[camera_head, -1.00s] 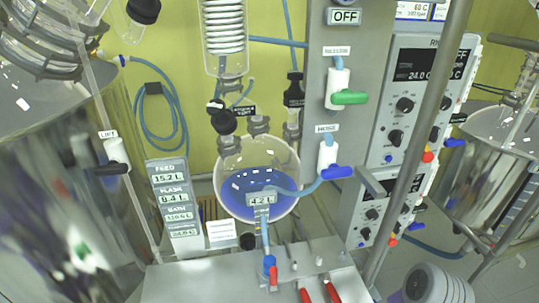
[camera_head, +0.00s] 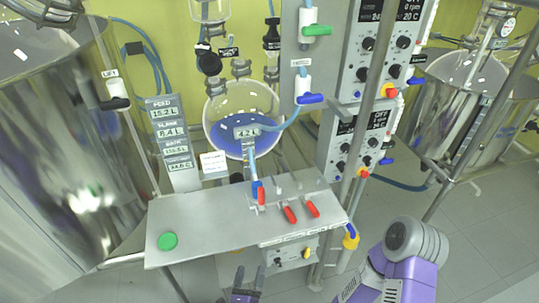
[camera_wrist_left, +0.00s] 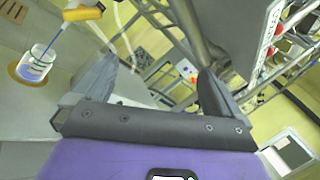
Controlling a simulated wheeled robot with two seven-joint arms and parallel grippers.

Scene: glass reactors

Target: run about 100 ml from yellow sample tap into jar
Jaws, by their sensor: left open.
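A yellow tap handle (camera_wrist_left: 83,13) shows at the top left of the left wrist view. Below it a small clear jar (camera_wrist_left: 37,62) stands upright on a round yellow-brown mat (camera_wrist_left: 16,74). A thin blue line runs from near the tap to the jar; I cannot tell whether it is liquid or a tube. In the head view a yellow part (camera_head: 306,253) sits on the box under the bench; I cannot pick out the jar there. My left gripper (camera_head: 250,274) is open and empty in front of the bench, its fingers (camera_wrist_left: 157,68) apart from tap and jar. My right gripper is out of view.
The steel bench (camera_head: 215,225) carries red-handled valves (camera_head: 290,214) and a green button (camera_head: 168,241). The round flask (camera_head: 240,125) holds blue liquid above it. A yellow fitting (camera_head: 351,240) hangs at the bench's right end. Large steel vessels stand at both sides.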

